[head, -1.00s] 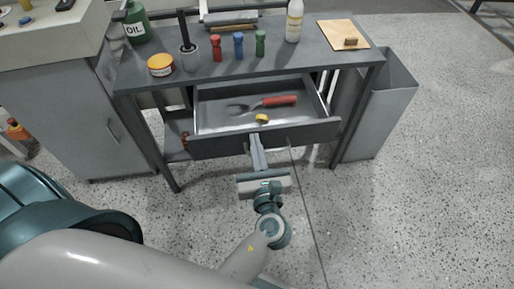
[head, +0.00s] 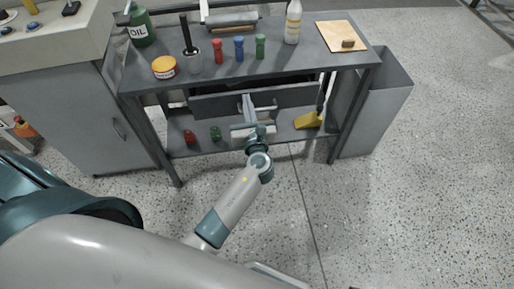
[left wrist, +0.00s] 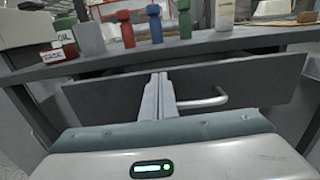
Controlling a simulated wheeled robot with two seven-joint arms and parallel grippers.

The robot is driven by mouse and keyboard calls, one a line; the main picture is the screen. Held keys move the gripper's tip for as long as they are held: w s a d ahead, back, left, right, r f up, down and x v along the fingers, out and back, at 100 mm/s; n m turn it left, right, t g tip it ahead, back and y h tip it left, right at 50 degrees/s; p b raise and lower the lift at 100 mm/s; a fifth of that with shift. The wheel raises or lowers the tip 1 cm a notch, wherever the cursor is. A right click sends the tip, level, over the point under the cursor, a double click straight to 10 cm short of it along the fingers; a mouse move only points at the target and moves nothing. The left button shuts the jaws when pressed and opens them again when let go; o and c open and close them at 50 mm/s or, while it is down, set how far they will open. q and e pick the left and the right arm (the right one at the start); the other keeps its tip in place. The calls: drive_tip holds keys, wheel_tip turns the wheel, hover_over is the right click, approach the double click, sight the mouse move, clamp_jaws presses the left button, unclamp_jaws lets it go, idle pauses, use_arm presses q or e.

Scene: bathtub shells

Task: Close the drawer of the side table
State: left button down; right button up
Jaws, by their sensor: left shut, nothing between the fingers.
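The side table (head: 279,66) is dark grey with a lower shelf. In the left wrist view the drawer front (left wrist: 110,97) shows a silver bar handle (left wrist: 212,101). My left gripper (head: 246,99) is shut and empty, its fingertips at the middle of the drawer front beside the handle. It also shows in the left wrist view (left wrist: 158,78); whether the tips touch the front is hard to tell. The drawer's contents are hidden. My right gripper is not in view.
The tabletop holds an oil bottle (head: 142,28), an orange tin (head: 164,68), several coloured pegs and a wooden board (head: 341,36). A yellow-headed tool (head: 309,121) stands on the lower shelf. A grey bin (head: 382,103) stands right; the front floor is clear.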

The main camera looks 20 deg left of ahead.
sight(245, 91)
use_arm(q)
drive_tip(key=x, duration=0.5)
drive_tip(key=shift+a+r, duration=0.1)
drive_tip(key=shift+r, duration=0.15)
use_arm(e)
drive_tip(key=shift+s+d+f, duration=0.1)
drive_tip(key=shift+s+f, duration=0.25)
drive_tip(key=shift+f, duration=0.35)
